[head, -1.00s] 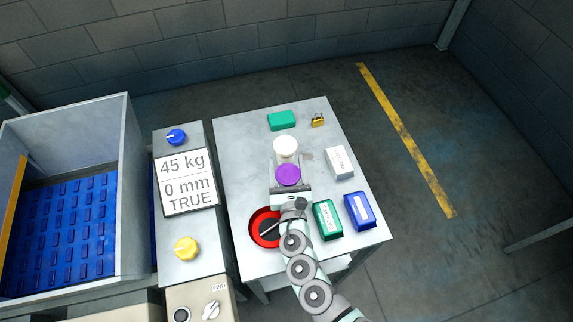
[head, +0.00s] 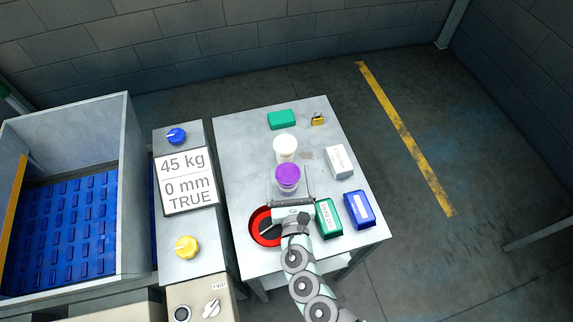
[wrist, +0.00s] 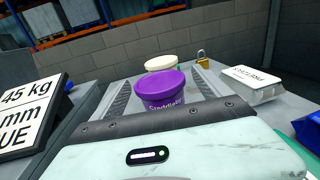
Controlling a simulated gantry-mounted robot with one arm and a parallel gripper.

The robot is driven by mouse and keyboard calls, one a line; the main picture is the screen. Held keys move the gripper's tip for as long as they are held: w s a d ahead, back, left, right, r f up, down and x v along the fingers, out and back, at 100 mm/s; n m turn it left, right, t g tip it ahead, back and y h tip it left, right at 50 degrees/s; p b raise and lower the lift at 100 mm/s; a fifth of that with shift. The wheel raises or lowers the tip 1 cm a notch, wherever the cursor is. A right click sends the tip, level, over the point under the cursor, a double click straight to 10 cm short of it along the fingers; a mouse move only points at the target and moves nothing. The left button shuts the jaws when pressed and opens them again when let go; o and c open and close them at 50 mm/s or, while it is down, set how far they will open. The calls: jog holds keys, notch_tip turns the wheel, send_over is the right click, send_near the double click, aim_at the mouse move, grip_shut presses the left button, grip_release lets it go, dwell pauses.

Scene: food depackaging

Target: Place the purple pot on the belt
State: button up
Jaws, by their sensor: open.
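The purple pot (head: 288,178) stands upright on the metal table, with its lid on top. It also shows in the wrist view (wrist: 161,92), with pale lettering on its side. My gripper (head: 289,188) is open, and its body is on the near side of the pot. In the wrist view, its two dark ridged fingers reach forward on the left and right of the pot, with gaps visible. I cannot tell whether either finger touches it. The blue belt (head: 62,235) lies inside a grey, high-walled housing at the left.
A white pot (head: 285,146) stands right behind the purple one. A white package (head: 339,161), green box (head: 328,218) and blue box (head: 359,210) are to the right. A red round dish (head: 258,236) is beside my gripper. A display panel (head: 187,180) stands between table and belt.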

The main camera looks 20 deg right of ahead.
jog(key=v, duration=0.7)
jog(key=shift+s, duration=0.25)
jog(key=shift+s+a, duration=0.1)
jog(key=shift+s, duration=0.15)
jog(key=shift+c, duration=0.5)
jog(key=shift+r, duration=0.1)
